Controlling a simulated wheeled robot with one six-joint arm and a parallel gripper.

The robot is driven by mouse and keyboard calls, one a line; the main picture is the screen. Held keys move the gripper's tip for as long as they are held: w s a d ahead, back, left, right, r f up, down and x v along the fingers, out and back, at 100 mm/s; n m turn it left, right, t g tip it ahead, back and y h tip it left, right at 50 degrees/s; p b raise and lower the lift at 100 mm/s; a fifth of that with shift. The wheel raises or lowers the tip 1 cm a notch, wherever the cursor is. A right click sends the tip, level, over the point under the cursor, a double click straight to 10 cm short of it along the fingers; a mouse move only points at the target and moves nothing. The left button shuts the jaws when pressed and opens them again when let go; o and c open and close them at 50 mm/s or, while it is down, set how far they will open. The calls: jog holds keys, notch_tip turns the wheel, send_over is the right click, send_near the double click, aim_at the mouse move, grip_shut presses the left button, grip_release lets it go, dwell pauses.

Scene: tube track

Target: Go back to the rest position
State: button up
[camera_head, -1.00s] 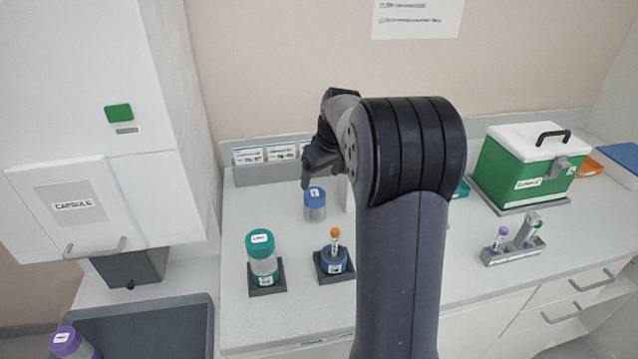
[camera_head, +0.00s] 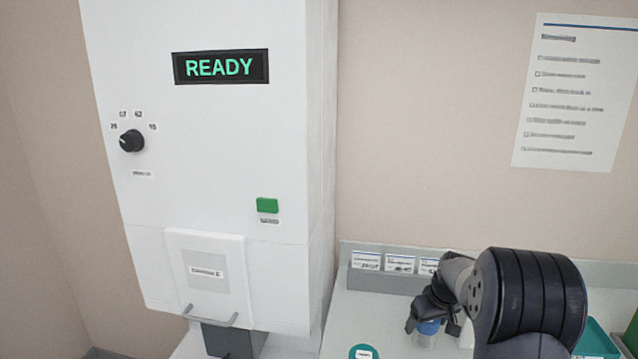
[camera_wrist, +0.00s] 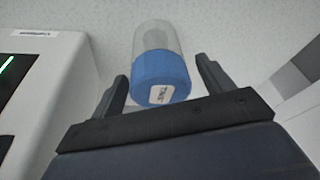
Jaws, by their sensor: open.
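My gripper (camera_head: 422,318) is open over the counter at the lower right of the head view, at the end of my folded arm. A clear jar with a blue cap (camera_head: 428,328) stands just by it, partly hidden by the gripper. In the wrist view the jar's blue labelled cap (camera_wrist: 161,76) shows between the two spread fingers (camera_wrist: 162,78), with a gap on each side. I cannot tell how far the jar lies beyond the fingertips.
A white machine (camera_head: 210,180) with a lit READY display (camera_head: 220,67), a knob (camera_head: 131,141) and a green button (camera_head: 267,205) stands at left. A teal cap (camera_head: 363,353) shows at the bottom edge. A teal bin (camera_head: 597,342) is at lower right.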

jog(key=shift+x, duration=0.9)
jog(key=shift+w+r, duration=0.1)
jog(key=shift+r, duration=1.5)
jog(key=shift+f, duration=0.15)
